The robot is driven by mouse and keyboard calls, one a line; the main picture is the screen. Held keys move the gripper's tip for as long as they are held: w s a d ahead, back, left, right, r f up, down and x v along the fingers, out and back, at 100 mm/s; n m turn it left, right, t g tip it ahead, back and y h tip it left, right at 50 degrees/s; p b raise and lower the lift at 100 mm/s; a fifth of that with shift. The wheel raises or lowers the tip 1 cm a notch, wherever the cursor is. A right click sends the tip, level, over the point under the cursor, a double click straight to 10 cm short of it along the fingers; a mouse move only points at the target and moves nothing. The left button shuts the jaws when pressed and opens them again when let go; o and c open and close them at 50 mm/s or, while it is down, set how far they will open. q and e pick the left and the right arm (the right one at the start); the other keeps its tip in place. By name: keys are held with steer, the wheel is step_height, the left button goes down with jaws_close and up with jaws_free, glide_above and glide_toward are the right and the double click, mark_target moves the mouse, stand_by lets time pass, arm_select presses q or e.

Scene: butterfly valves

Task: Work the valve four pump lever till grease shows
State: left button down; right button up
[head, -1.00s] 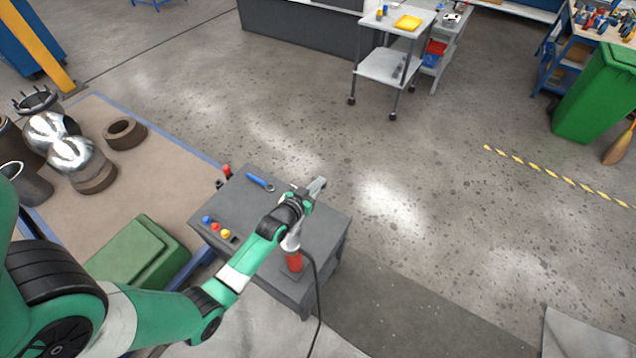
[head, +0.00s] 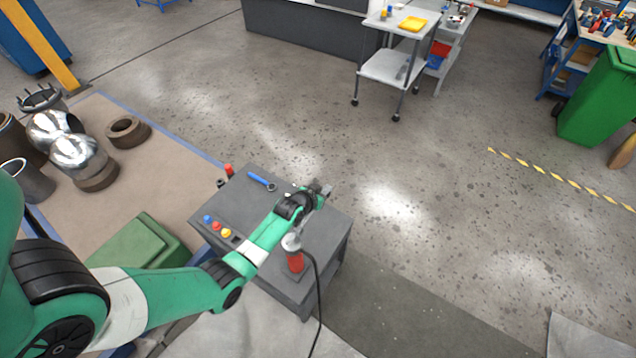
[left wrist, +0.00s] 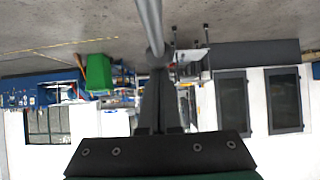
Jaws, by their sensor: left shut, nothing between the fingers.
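The grease pump (head: 295,262) has a red body and a silver head. It stands on the front part of a dark grey cart, with a black hose running down from it. My left gripper (head: 324,188) is above the cart's right side, beyond the pump. In the left wrist view its two fingers (left wrist: 160,95) are together and hold nothing. A grey rod with a rounded end (left wrist: 152,30), apparently the pump lever, reaches down to the fingertips there. I cannot tell whether they touch. My arm hides much of the lever in the head view. No grease is visible. My right gripper is not in view.
The cart top (head: 325,225) also carries a blue wrench (head: 261,181) and red, blue and yellow small parts (head: 216,226). A green case (head: 140,243) stands left of it. Metal valve parts (head: 75,150) lie farther left. Floor to the right is open.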

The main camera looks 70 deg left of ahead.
arm_select(q)
steer(key=r, duration=0.1)
steer(key=w+r+p, duration=0.1)
steer(key=r, duration=0.1)
steer(key=shift+w+a+r+p, duration=0.15)
steer(key=shift+a+r+p, duration=0.2)
steer(key=shift+a+p, duration=0.05)
steer(key=p+v, duration=0.2)
steer(key=v, duration=0.7)
steer(key=shift+s+d+r+p, duration=0.2)
steer(key=shift+d+p, duration=0.05)
steer(key=shift+p, duration=0.15)
steer(key=shift+w, duration=0.1)
stand_by(0.8)
step_height(320, 180, up, 5)
steer(key=t+y, duration=0.1)
steer(key=t, duration=0.1)
steer(key=s+d+t+y+b, duration=0.1)
steer(key=s+d+b, duration=0.2)
steer(key=s, duration=0.2)
steer(key=shift+s, duration=0.4)
